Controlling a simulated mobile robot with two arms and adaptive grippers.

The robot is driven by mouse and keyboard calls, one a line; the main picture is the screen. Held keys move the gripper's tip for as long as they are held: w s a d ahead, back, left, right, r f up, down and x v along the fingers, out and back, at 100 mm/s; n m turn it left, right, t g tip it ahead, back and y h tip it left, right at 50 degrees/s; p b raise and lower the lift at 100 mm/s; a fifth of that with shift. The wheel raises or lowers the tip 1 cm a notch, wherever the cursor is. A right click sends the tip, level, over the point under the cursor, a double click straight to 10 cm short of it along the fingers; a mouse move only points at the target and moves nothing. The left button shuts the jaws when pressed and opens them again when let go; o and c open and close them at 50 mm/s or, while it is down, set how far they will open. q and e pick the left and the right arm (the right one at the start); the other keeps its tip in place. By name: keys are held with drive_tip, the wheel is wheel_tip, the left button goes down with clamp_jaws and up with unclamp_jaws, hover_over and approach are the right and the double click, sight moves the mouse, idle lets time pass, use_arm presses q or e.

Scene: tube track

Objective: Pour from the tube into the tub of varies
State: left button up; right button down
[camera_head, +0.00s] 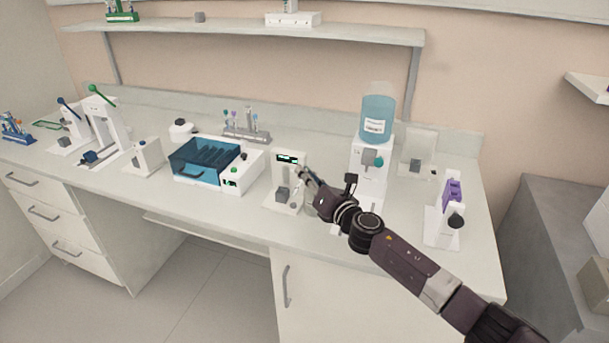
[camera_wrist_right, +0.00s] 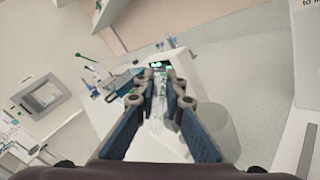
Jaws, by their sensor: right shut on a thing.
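My right gripper (camera_head: 306,178) reaches in from the right, in front of a white device with a green display (camera_head: 288,160). In the right wrist view the fingers (camera_wrist_right: 168,92) are shut around a pale, clear object that looks like the tube (camera_wrist_right: 160,88). Its mouth and any contents are too small to make out. In the head view the fingers hide most of it. I cannot tell which thing is the tub. My left gripper is out of view.
A blue-lidded box (camera_head: 205,160) stands left of the device, with a tube rack (camera_head: 246,136) behind it. A water dispenser (camera_head: 376,115) stands close behind my right wrist. A purple-topped stand (camera_head: 453,194) is at the right. Bare counter (camera_head: 220,205) lies along the front left.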

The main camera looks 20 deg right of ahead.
drive_tip(key=shift+d+r+n, duration=0.1)
drive_tip(key=shift+r+n, duration=0.3)
drive_tip(key=shift+n, duration=0.3)
drive_tip(key=n, duration=0.1)
drive_tip(key=a+n+p, duration=0.1)
drive_tip(key=a+n, duration=0.1)
drive_tip(key=shift+s+r+p, duration=0.15)
drive_tip(key=shift+s+p, duration=0.1)
drive_tip(key=shift+p, duration=0.15)
drive_tip(key=shift+s+a+n, duration=0.15)
drive_tip(key=shift+a+n, duration=0.35)
drive_tip(key=shift+n, duration=0.5)
drive_tip(key=shift+f, duration=0.2)
drive_tip(key=shift+d, duration=0.1)
